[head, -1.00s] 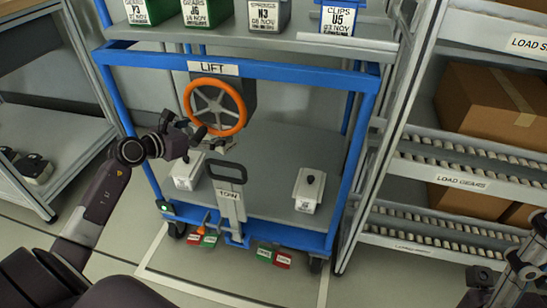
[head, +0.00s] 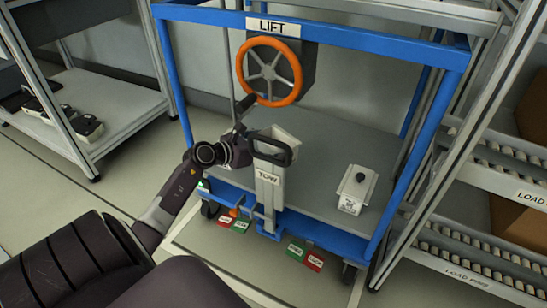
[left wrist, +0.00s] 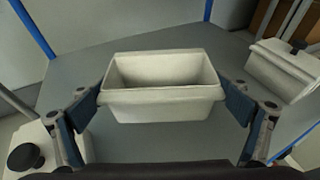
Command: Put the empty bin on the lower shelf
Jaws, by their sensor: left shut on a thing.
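My left gripper (head: 240,145) is shut on the empty bin (head: 283,140), behind the tow handle at the cart. In the left wrist view the empty bin (left wrist: 164,88) is light grey, open-topped and roughly level, its inside bare. The fingers of the left gripper (left wrist: 165,112) press its two ends. The lower shelf (head: 325,165) is the cart's grey deck; it also fills the ground below the bin in the left wrist view (left wrist: 165,145). I cannot tell whether the bin touches it. My right gripper is out of view.
A white bin with a black knob (head: 355,190) stands on the deck's right side. The tow handle (head: 268,180) rises at the front. The orange lift wheel (head: 268,70) and blue frame (head: 350,50) are above. The deck between handle and knobbed bin is clear.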

